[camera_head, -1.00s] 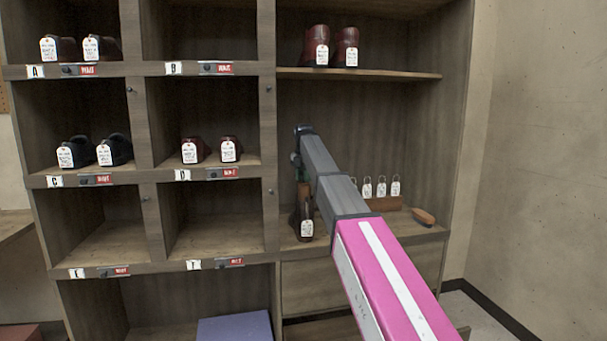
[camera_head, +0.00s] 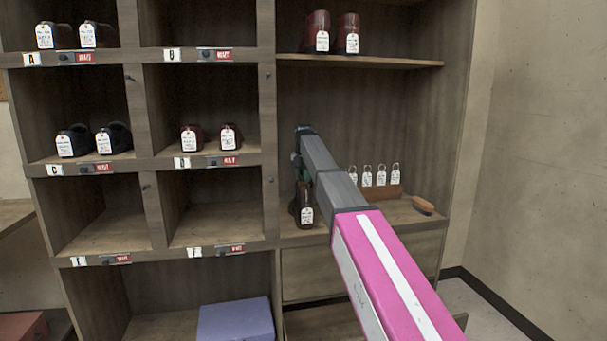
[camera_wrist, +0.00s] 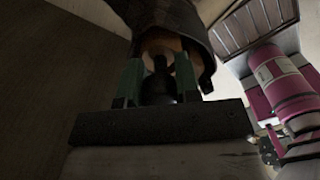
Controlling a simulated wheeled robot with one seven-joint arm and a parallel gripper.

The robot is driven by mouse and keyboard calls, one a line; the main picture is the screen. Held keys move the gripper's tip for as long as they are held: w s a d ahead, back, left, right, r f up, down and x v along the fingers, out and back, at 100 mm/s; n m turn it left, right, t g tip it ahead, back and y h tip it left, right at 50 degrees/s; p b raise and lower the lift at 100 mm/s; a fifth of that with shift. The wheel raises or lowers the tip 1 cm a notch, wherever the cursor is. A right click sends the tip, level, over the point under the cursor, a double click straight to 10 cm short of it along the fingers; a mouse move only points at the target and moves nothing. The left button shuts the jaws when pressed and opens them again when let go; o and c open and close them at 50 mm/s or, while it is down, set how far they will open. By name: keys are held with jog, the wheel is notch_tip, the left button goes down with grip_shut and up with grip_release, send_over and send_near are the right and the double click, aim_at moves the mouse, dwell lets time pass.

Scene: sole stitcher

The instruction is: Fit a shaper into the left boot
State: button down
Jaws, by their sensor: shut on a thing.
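A dark brown boot (camera_head: 305,205) with a white tag stands in the right-hand bay of the shelving, below my arm's end. My gripper (camera_head: 299,172) is just above it, partly hidden by my own arm. In the wrist view, the two green fingers of my gripper (camera_wrist: 156,85) are shut on the dark knob of a shaper (camera_wrist: 158,62). The shaper's wooden part shows at the mouth of the dark boot (camera_wrist: 183,18), seemingly at least partly inside. How deep it sits is hidden. I cannot tell whether this is the left boot.
Tagged shoes (camera_head: 85,140) fill several cubbies on the left. Two red-brown boots (camera_head: 331,33) stand on the upper right shelf. Tags on rings (camera_head: 367,176) and a brush (camera_head: 423,205) are right of my arm. A purple box (camera_head: 236,320) is below.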

jog(key=shift+f, duration=0.2)
jog(key=c, duration=0.8)
grip_release()
jog(key=shift+o, duration=0.2)
